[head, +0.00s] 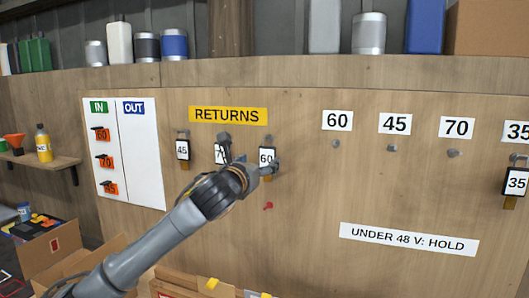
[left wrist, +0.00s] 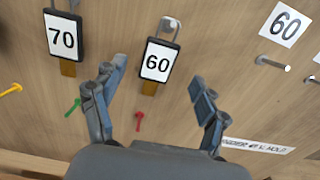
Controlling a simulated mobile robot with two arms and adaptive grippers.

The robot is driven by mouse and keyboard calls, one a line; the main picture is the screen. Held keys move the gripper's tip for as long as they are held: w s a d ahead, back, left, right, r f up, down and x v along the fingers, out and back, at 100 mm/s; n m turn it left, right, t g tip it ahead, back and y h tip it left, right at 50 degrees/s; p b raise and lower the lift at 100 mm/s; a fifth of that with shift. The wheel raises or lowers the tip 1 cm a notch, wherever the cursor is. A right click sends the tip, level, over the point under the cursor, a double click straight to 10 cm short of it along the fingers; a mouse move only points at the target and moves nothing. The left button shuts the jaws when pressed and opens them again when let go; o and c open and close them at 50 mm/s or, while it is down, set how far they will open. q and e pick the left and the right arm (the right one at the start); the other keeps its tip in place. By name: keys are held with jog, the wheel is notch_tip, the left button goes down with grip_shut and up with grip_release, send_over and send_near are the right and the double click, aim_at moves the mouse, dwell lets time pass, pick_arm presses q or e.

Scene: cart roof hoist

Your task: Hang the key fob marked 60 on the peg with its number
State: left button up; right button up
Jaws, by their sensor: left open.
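The key fob marked 60 (head: 266,157) hangs under the yellow RETURNS sign, right of fobs 70 and 45. It is black-framed with a white face and a brown tab, and also shows in the left wrist view (left wrist: 157,62). My left gripper (head: 248,153) is open in front of the board. In the left wrist view its fingers stand apart, one on each side of the fob's lower part; I cannot tell the remaining depth. The peg under the 60 sign (head: 335,143) is bare and shows in the left wrist view (left wrist: 273,63). My right gripper is not in view.
Pegs under 45 (head: 391,148) and 70 (head: 453,153) are bare. A fob marked 35 (head: 515,183) hangs at the right edge. An IN/OUT board (head: 140,165) with orange tags is at left. A small red pin (head: 268,206) sticks out below the fobs.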

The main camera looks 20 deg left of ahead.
aim_at(267, 152)
pick_arm(q)
jog(key=w+p, duration=0.1)
jog(key=w, duration=0.5)
jog(key=shift+d, duration=0.1)
jog(key=c, duration=1.4)
jog(key=shift+r+p, duration=0.4)
jog(key=shift+p, duration=0.6)
jog(key=shift+s, duration=0.1)
jog(key=shift+s+r+p, duration=0.2)
jog(key=shift+s+p, duration=0.15)
jog(key=shift+s, duration=0.4)
jog(key=shift+s+r+p, duration=0.15)
jog(key=shift+s+p, duration=0.25)
jog(key=shift+s, duration=0.3)
jog(key=shift+s+r+p, duration=0.2)
jog(key=shift+s+p, duration=0.15)
jog(key=shift+s, duration=0.55)
